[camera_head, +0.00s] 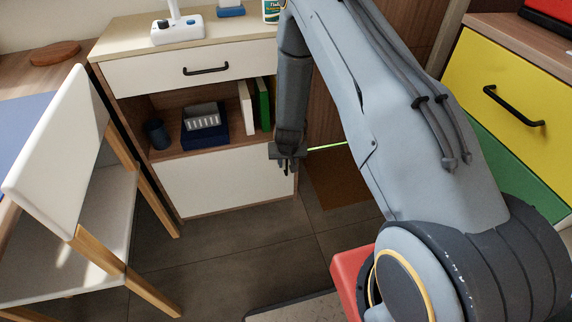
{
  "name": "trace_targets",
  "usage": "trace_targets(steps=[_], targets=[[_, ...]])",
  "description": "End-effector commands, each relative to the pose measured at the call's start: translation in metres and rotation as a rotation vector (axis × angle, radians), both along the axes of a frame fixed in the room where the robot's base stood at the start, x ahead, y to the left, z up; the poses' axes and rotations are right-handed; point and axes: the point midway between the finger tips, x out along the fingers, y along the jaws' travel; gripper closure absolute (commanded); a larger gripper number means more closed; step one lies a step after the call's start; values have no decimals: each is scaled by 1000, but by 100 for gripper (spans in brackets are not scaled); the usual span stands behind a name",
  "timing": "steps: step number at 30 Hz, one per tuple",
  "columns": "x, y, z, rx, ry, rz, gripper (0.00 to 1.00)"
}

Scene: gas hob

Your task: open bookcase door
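The bookcase (186,160) is a low white and wood unit with a drawer at the top, an open shelf below it and a plain white door (222,186) at the bottom. The door looks closed, flush with the front, and no handle shows on it. My gripper (288,168) points down at the door's upper right corner and hides part of that edge. I cannot tell whether it touches the door. The fingers are small and dark, and whether they are open or shut is unclear.
A white chair (62,150) with wooden legs stands at the left, near the bookcase front. The top drawer has a black handle (206,70). The shelf holds books (264,103) and a blue box (205,127). A yellow drawer (519,92) is at the right. Tiled floor before the door is clear.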

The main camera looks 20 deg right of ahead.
Motion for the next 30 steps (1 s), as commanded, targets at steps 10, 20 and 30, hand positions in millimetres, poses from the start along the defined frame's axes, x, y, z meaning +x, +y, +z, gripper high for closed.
trace_targets(steps=[10,20,30], targets=[[2,0,-5,0,0,0,74],[2,0,-5,0,0,0,100],[2,0,-5,0,0,1,100]])
